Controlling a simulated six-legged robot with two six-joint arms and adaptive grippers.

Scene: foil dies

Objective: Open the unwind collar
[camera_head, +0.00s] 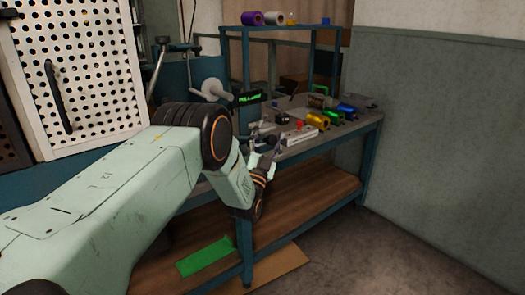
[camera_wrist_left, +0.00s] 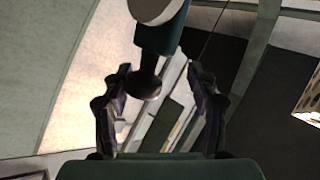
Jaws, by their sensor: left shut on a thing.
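My left gripper (camera_head: 264,150) is at the near edge of the workbench, in front of the items on it. In the left wrist view, the fingers (camera_wrist_left: 158,100) stand on both sides of a dark rounded knob (camera_wrist_left: 147,85), and the gripper is shut on it. The knob joins a teal post with a pale round end (camera_wrist_left: 155,10). A white disc on a shaft (camera_head: 212,88) stands at the back left of the bench. I cannot tell for sure which part is the unwind collar. My right gripper is not in view.
The grey bench top (camera_head: 340,138) holds several foil rolls, including a gold one (camera_head: 305,117), and a white block with a red top (camera_head: 299,133). A shelf (camera_head: 285,27) above holds more rolls. A white perforated panel (camera_head: 75,70) stands left. Floor at right is clear.

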